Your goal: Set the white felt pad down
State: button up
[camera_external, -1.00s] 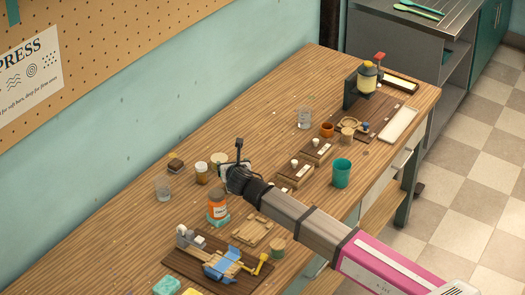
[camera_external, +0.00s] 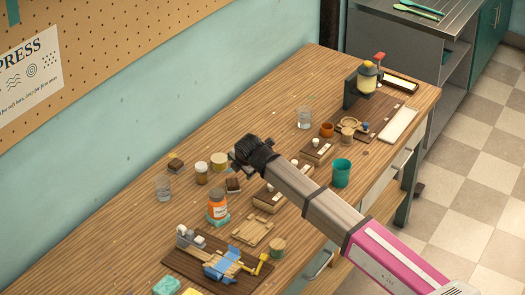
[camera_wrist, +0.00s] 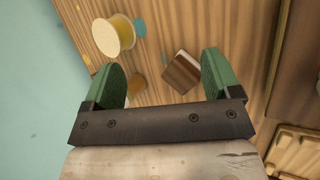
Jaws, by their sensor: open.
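My gripper (camera_wrist: 163,62) is open in the wrist view, with two green fingers spread apart. It also shows in the external view (camera_external: 243,155), above the middle of the bench. A small dark-brown block with a pale edge (camera_wrist: 182,72) lies on the bench beyond and between the fingers, touching neither as far as I can tell. It also shows in the external view (camera_external: 233,185), just below my gripper. This may be the felt pad with its pale face mostly hidden; I cannot tell for certain. Nothing is visibly held.
A teal cup (camera_external: 342,172) stands to the right. Bare wood lies along the back of the bench.

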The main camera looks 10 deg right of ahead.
aim_at(231, 182)
jog(key=shift+w+r+m+g+y, duration=0.15)
jog(key=shift+m+g+y, duration=0.05)
jog(key=shift+m+g, duration=0.3)
jog(key=shift+w+r+m+g+y, duration=0.1)
jog(key=shift+w+m+g+y, duration=0.1)
jog(key=shift+m+g, duration=0.3)
jog(key=shift+s+d+r+m+g+y, duration=0.1)
jog(key=shift+r+m+g+y, duration=0.25)
jog(key=shift+m+g, duration=0.45)
jog(key=a+f+m+g+y, duration=0.1)
jog(key=s+a+f+m+g+y, duration=0.1)
jog(key=m+g, duration=0.1)
jog(key=shift+a+f+m+y, duration=0.1)
jog(key=shift+f+m+y, duration=0.05)
jog(key=shift+m+y, duration=0.15)
jog(key=shift+s+x, duration=0.2)
jog(key=shift+x, duration=1.15)
jog(key=shift+s+x, duration=0.2)
jog(key=shift+x, duration=1.1)
jog(key=shift+a, duration=0.1)
jog(key=c, duration=1.1)
